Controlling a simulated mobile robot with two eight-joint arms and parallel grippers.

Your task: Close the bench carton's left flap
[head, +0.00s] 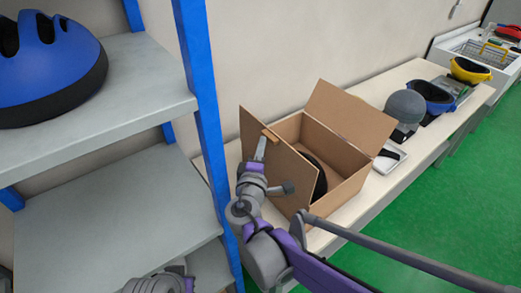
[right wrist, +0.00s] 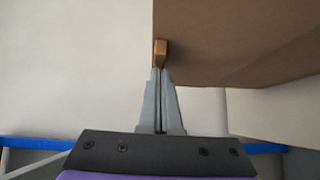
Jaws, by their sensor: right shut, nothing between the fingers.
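The open cardboard carton (head: 350,185) stands on the bench with a dark round object (head: 318,178) partly visible inside. Its left flap (head: 280,172) stands up, tilted, with a small wooden tab (head: 271,135) on its edge. My right gripper (head: 261,147) is shut and empty, its fingertips close to the tab. In the right wrist view the shut fingertips (right wrist: 161,72) are just below the tab (right wrist: 160,52), beside the brown flap (right wrist: 235,45); I cannot tell whether they touch.
The carton's right flap (head: 350,118) stands open. A grey cap (head: 405,106), a blue item (head: 432,96) and a yellow item (head: 470,70) are farther along the bench (head: 410,165). A blue-post shelf (head: 205,110) with a blue helmet (head: 50,65) stands close at left.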

